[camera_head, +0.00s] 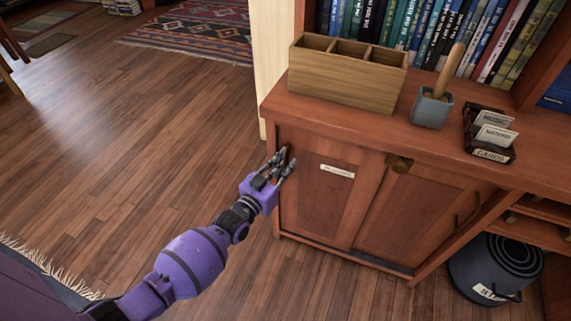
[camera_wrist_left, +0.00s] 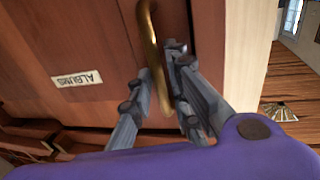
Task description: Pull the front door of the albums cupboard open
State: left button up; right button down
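The albums cupboard's front door (camera_head: 318,194) is a reddish wooden panel at the left end of the cabinet, with a small white label. The label (camera_wrist_left: 77,79) reads ALBUMS in the wrist view. The door looks closed in its frame. A curved brass handle (camera_wrist_left: 149,40) stands upright near the door's edge, opposite the label. My left gripper (camera_head: 281,162) is at this handle. The fingers hide part of the handle. My right gripper is not in view.
On the cabinet top stand a wooden divided box (camera_head: 345,85), a grey pot (camera_head: 430,110) and a card holder (camera_head: 489,135). A second door (camera_head: 410,215) adjoins on the right. A dark bin (camera_head: 492,270) stands further right. The floor left of the cabinet is clear.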

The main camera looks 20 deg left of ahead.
pick_arm(q)
jog(key=shift+c, duration=0.4)
grip_shut()
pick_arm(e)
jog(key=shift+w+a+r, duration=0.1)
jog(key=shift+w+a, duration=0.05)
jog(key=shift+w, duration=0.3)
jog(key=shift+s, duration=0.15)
